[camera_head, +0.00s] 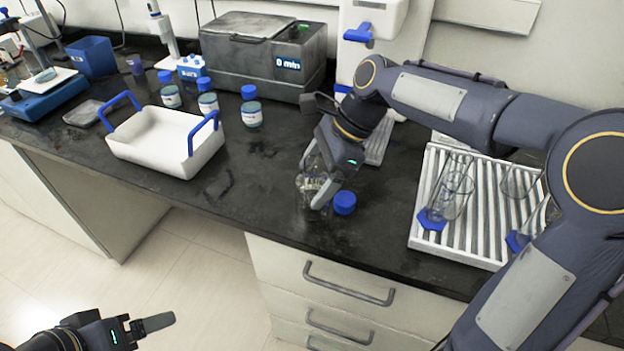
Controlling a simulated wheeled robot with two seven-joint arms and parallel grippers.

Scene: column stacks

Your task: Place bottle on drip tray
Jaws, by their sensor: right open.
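A small grey slatted plate, apparently the drip tray (378,149), lies behind the gripper, below the white dispenser, partly hidden by my arm. My left gripper (155,323) is low at the left, away from the bench; its jaw opening is unclear.
A white ridged rack (420,238) at the right holds glass cylinders with blue bases. The white dispenser (372,22) stands at the back. A white carrier (150,160) with blue handles, several blue-capped bottles (252,113) and a grey bath (250,75) stand left. Front-middle bench is mostly clear.

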